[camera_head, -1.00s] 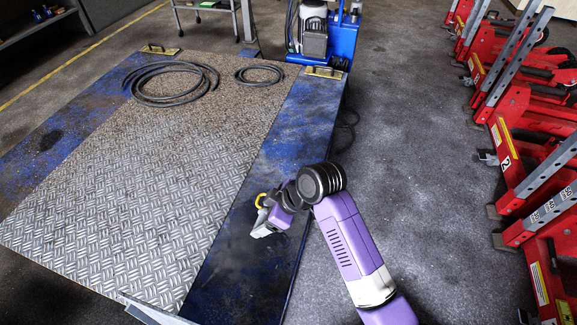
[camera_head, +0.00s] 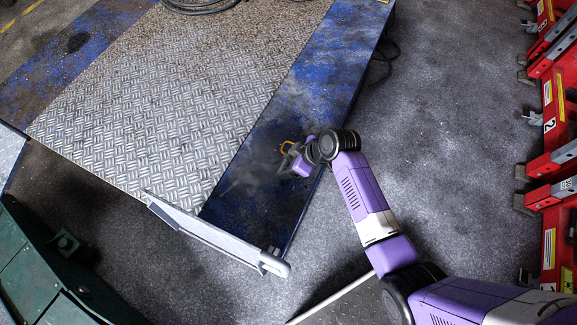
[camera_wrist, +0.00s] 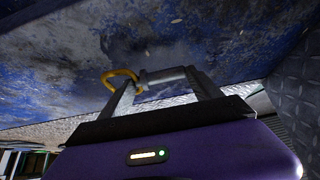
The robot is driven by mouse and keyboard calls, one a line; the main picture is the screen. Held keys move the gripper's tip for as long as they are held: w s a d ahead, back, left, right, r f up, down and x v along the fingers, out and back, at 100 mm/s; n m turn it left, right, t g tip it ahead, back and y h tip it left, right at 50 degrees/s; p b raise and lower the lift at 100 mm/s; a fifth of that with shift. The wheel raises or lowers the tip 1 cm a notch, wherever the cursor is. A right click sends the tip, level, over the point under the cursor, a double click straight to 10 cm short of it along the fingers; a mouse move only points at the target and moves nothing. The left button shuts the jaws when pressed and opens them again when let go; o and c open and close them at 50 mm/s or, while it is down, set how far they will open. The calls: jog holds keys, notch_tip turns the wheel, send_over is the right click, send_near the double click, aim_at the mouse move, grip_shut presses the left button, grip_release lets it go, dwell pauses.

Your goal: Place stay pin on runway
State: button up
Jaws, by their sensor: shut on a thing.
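The stay pin (camera_wrist: 166,75) is a short grey rod with a yellow ring at its left end in the wrist view. My gripper (camera_wrist: 160,90) is shut on it, with the rod lying crosswise between the two fingertips. The blue, worn runway (camera_head: 318,82) is the strip on the right of the lift platform. My gripper and the pin are over its near part, close to its right edge. I cannot tell whether the pin touches the surface.
A grey diamond-plate panel (camera_head: 180,100) lies left of the runway, with another blue strip (camera_head: 75,45) beyond. A raised flap (camera_head: 215,232) edges the near end. Red stands (camera_head: 555,110) are at the right, a green cabinet (camera_head: 40,270) at the lower left. Hoses (camera_head: 195,4) lie far back.

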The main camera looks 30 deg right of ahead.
jog(key=shift+f, duration=1.45)
jog(key=shift+f+b, duration=0.15)
jog(key=shift+b, duration=0.2)
jog(key=o, duration=1.8)
jog(key=shift+r, duration=0.3)
jog(key=p+v, duration=0.2)
jog(key=v, duration=0.9)
jog(key=shift+s+d+r, duration=0.2)
jog(key=shift+r, duration=0.05)
